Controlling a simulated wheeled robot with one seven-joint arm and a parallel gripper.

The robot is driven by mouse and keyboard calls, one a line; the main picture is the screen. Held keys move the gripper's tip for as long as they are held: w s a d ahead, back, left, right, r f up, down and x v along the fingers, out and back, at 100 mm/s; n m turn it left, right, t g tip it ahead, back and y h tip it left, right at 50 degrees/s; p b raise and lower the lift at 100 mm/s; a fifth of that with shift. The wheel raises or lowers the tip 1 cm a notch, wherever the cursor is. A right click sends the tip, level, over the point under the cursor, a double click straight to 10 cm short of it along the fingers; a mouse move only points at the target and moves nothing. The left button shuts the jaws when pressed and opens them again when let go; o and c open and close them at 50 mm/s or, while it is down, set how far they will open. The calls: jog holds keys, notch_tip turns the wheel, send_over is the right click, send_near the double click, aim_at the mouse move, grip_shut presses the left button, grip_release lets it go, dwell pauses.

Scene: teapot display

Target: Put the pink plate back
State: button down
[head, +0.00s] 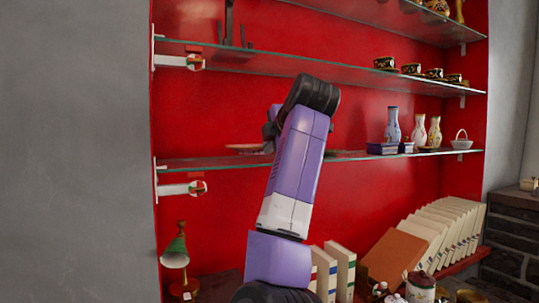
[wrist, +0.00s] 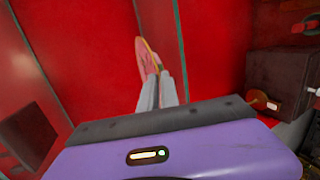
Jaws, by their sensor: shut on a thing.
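The pink plate (wrist: 147,57) shows nearly edge-on in the wrist view, pink with a yellowish rim. My gripper (wrist: 159,88) is shut on its near edge. In the head view a thin pinkish plate edge (head: 243,147) shows just left of my arm, roughly level, at the height of the middle glass shelf (head: 205,162). My arm hides the rest of it, and most of my gripper is hidden there too. I cannot tell whether the plate touches the shelf.
The red display holds glass shelves, with vases (head: 392,125) and a white basket (head: 461,140) to the right on the middle shelf. Small dark cups (head: 411,69) stand on the shelf above. The middle shelf's left end looks clear.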

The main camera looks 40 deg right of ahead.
jog(key=shift+f, duration=1.05)
jog(key=c, duration=2)
grip_release()
jog(key=shift+f, duration=0.15)
jog(key=o, duration=0.4)
jog(key=b+v, duration=0.2)
jog(key=v, duration=1)
